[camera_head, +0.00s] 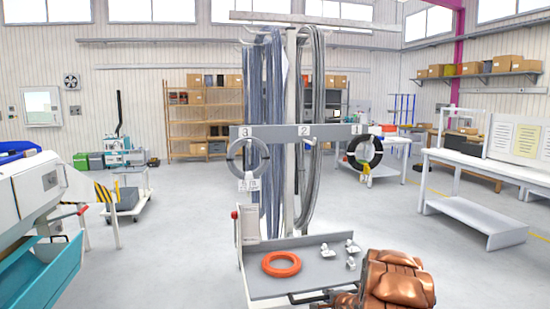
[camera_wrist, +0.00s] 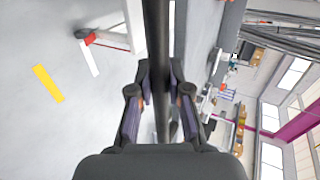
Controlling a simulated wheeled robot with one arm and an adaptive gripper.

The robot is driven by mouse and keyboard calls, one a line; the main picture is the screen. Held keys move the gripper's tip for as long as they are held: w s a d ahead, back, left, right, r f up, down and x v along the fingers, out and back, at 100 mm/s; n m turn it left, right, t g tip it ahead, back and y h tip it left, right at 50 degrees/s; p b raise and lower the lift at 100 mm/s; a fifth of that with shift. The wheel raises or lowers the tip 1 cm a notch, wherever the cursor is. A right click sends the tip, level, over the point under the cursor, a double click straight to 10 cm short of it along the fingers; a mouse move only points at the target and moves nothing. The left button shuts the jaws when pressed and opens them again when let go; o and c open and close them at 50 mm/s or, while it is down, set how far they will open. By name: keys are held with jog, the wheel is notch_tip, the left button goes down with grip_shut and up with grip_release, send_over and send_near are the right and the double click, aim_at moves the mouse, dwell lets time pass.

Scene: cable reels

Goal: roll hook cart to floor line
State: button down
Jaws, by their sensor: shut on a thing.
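The hook cart stands in front of me in the head view, with a pale upright post (camera_head: 291,100), hooks on top and a grey crossbar (camera_head: 275,133) numbered 3, 2, 1. Long grey cables (camera_head: 262,120) hang from it. Its low grey tray (camera_head: 320,258) bears an orange ring (camera_head: 281,264). My gripper (camera_wrist: 160,85) is shut on the cart's dark handle bar (camera_wrist: 157,30), which runs between its fingers in the wrist view. In the head view, my copper-coloured arm partly hides the gripper. A yellow floor mark (camera_wrist: 48,83) and a white one (camera_wrist: 88,57) show in the wrist view.
A grey coil (camera_head: 234,158) and a black coil (camera_head: 352,160) hang from the crossbar. White fittings (camera_head: 352,248) lie on the tray. A teal-and-white machine (camera_head: 40,210) stands left; a white workbench (camera_head: 470,165) stands right. Open grey floor lies on both sides of the cart.

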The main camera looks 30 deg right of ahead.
dwell(0.4)
jog(key=s+a, duration=0.2)
jog(key=s, duration=0.5)
jog(key=s+a, duration=0.3)
jog(key=s, duration=0.5)
jog(key=shift+s+a, duration=0.15)
jog(key=shift+a, duration=0.05)
dwell(0.7)
jog(key=shift+a+f, duration=0.1)
dwell(0.5)
